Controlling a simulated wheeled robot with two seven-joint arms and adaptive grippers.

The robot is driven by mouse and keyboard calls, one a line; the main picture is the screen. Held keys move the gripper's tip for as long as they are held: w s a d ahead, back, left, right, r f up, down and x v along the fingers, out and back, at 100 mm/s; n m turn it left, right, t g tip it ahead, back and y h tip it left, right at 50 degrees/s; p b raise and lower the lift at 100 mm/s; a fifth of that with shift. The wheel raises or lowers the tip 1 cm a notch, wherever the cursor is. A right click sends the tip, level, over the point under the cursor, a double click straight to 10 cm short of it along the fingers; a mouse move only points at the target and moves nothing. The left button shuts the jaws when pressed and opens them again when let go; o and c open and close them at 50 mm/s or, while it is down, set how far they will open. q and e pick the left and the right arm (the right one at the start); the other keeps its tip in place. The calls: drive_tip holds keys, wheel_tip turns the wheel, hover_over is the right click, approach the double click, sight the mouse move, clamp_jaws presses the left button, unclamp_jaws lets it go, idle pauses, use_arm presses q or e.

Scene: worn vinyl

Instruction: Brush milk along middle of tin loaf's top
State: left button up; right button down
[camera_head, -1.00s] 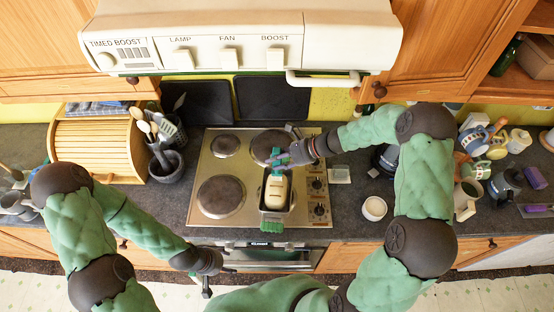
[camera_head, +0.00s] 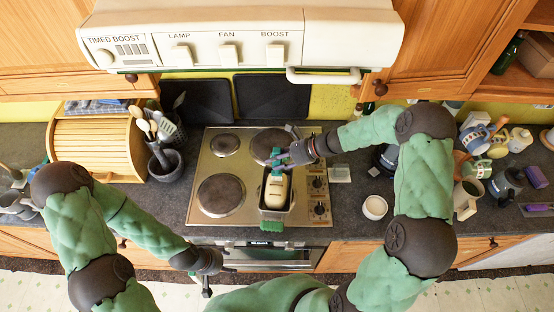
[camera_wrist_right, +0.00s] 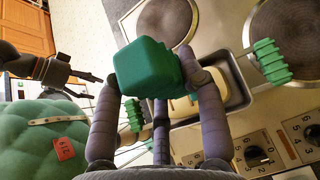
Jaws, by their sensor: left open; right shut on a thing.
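The pale tin loaf (camera_head: 275,192) sits in a dark loaf tin (camera_head: 263,206) on the hob. The tin has a green grip at its near end (camera_head: 270,223), and both green grips show in the right wrist view. My right gripper (camera_head: 283,158) is over the loaf's far end, shut on a green-handled brush, whose handle (camera_wrist_right: 148,70) fills the middle of the right wrist view. The brush tip is hidden, so I cannot tell whether it touches the loaf. A small white pot (camera_head: 374,208) with pale contents stands right of the hob. My left gripper (camera_head: 207,287) is open and empty, low in front of the oven.
The hob (camera_head: 205,222) has round plates and knobs along its right side. A bread bin (camera_head: 93,148) and utensil pot (camera_head: 165,168) stand left. Mugs and a kettle crowd the right counter. The extractor hood (camera_head: 240,40) overhangs the back.

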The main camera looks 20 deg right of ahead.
drive_tip(key=shift+f, duration=0.35)
idle(0.4)
drive_tip(key=s, duration=0.1)
drive_tip(key=s+a, duration=0.1)
drive_tip(key=s+b, duration=0.1)
drive_tip(key=s, duration=0.1)
drive_tip(key=shift+s+a, duration=0.1)
drive_tip(key=shift+a, duration=0.25)
idle(0.4)
drive_tip(key=shift+w+d, duration=0.35)
drive_tip(key=shift+w, duration=0.6)
drive_tip(key=shift+w+d+p, duration=0.15)
drive_tip(key=shift+w+d, duration=0.1)
drive_tip(key=shift+w, duration=0.35)
drive_tip(key=shift+w+d+p, duration=0.15)
drive_tip(key=shift+w+d, duration=0.1)
drive_tip(key=shift+w, duration=0.35)
